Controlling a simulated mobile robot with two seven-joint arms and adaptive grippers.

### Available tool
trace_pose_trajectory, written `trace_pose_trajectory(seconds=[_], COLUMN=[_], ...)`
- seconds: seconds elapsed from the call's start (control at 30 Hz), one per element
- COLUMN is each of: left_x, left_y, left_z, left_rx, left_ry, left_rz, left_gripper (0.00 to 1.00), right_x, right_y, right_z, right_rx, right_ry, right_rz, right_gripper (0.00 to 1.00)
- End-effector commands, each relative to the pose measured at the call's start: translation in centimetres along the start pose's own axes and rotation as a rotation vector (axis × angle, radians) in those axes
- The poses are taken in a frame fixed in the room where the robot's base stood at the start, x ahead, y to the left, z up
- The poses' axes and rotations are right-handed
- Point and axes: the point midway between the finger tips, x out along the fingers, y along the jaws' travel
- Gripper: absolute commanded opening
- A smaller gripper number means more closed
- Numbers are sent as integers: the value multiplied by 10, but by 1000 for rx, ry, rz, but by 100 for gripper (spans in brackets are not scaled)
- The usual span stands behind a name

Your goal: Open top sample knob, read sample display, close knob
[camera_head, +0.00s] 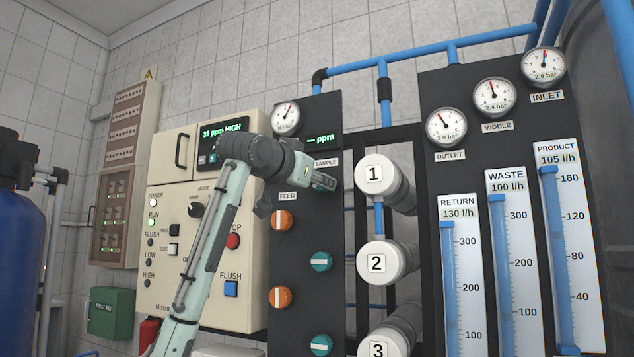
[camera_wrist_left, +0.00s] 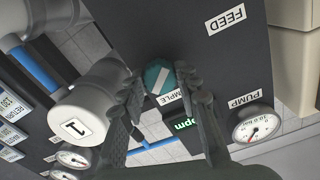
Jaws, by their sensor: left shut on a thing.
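The top sample knob (camera_wrist_left: 157,77) is teal with a white bar, on the dark panel. In the left wrist view the bar runs diagonally. My left gripper (camera_wrist_left: 160,85) is shut on the knob, with a finger on either side. In the head view the gripper (camera_head: 322,181) hides most of the knob, just below the SAMPLE label (camera_head: 326,162). The sample display (camera_head: 322,139) shows green dashes and "ppm". In the wrist view the display (camera_wrist_left: 185,124) is partly hidden by a finger. My right gripper is not in view.
White-capped cylinder 1 (camera_head: 374,174) stands close to the right of the gripper. An orange knob (camera_head: 281,220) and a lower teal knob (camera_head: 321,261) sit on the same panel. The control box display (camera_head: 222,130) reads 31 ppm HIGH.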

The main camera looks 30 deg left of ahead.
Motion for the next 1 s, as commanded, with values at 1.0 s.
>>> trace_pose_trajectory(seconds=[1.0], left_x=[0], left_y=[1], left_z=[0], left_rx=[-817], left_ry=[-2], left_rz=[1], left_gripper=[3], right_x=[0], right_y=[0], right_z=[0], right_rx=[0], right_ry=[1], right_rz=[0], right_gripper=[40])
